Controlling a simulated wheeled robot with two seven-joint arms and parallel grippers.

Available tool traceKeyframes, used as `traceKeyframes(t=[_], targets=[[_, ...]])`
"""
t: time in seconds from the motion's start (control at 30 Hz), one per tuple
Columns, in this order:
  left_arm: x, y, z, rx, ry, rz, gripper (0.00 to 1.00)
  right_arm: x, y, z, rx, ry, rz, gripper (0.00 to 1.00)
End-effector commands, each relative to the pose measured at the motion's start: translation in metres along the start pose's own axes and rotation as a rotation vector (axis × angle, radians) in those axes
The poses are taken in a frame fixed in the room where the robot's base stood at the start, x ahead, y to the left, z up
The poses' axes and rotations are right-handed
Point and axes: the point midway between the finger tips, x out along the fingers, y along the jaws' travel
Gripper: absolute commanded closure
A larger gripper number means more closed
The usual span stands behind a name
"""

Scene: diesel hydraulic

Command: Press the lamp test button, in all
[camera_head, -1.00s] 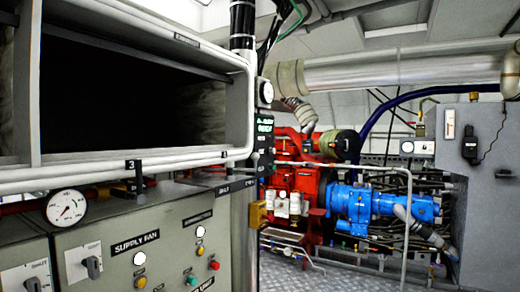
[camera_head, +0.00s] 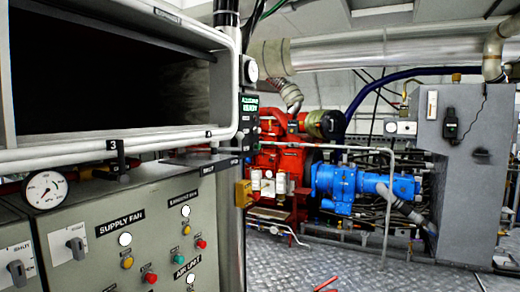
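A grey control panel (camera_head: 95,268) fills the lower left. It carries a SUPPLY FAN label (camera_head: 120,222) with a white round lamp (camera_head: 125,239), a yellow button (camera_head: 127,263) and a red button (camera_head: 150,278) below it. I cannot make out any lamp test label. Neither of my grippers is in view.
Rotary switches (camera_head: 75,245) and a round gauge (camera_head: 45,190) are at the panel's left. A dark open-fronted housing (camera_head: 110,75) is above. A red engine (camera_head: 285,160), blue pump (camera_head: 360,185) and grey cabinet (camera_head: 465,180) stand right. The chequered floor (camera_head: 370,272) is partly clear.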

Motion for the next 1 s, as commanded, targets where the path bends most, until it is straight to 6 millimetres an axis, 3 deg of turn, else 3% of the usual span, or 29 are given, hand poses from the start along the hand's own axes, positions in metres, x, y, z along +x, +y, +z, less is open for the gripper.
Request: traceKeyframes(t=[0.03, 0.27, 1.0], targets=[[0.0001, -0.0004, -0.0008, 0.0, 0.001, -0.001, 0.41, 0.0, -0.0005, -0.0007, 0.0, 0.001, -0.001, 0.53], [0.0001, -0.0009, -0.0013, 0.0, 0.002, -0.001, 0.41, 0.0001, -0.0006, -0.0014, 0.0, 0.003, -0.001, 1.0], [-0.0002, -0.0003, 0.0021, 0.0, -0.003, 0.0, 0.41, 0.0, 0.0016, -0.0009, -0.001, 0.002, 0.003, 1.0]])
